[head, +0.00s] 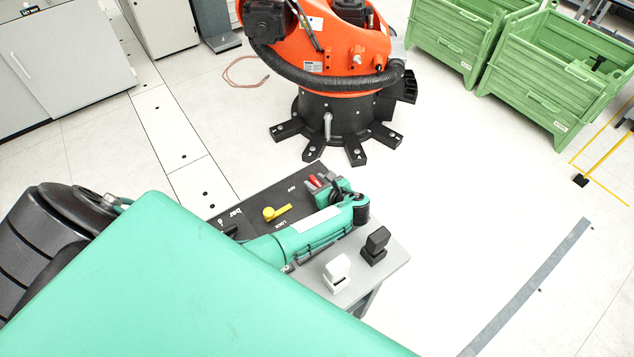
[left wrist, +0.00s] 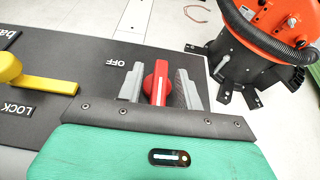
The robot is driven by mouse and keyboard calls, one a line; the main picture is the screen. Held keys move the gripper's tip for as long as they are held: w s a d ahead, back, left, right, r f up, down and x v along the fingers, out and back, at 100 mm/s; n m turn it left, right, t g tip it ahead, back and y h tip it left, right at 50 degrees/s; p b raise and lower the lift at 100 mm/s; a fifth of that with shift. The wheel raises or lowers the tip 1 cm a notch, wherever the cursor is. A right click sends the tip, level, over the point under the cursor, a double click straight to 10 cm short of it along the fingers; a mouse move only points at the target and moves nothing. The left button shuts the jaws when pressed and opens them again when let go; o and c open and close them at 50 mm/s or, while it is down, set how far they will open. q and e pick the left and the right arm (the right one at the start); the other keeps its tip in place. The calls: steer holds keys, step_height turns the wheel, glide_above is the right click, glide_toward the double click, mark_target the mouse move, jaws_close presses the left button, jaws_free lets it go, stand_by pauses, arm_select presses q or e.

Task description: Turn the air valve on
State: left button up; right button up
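A dark panel (head: 240,204) on a small table carries a yellow lever (head: 277,212) and a red knob (head: 314,181). In the left wrist view the yellow lever (left wrist: 38,84) lies near the word LOCK, pointing right. The red knob (left wrist: 157,84) stands beside the word OFF. My left gripper (head: 328,184) reaches over the panel from the left. In the left wrist view its grey fingers (left wrist: 160,88) stand on either side of the red knob, with narrow gaps seeming to show near the tips. The knob's base is hidden by the gripper. My right gripper is not in view.
A white block (head: 337,272) and a black block (head: 375,246) stand on the table's grey near part, close to my left wrist. An orange robot arm (head: 330,60) on a black base stands behind. Green crates (head: 545,85) are at the back right. Floor to the right is clear.

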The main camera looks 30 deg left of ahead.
mark_target(317, 182)
arm_select(q)
steer(key=shift+r, duration=0.1)
step_height(317, 182, up, 20)
steer(key=b, duration=0.1)
stand_by(0.5)
stand_by(0.4)
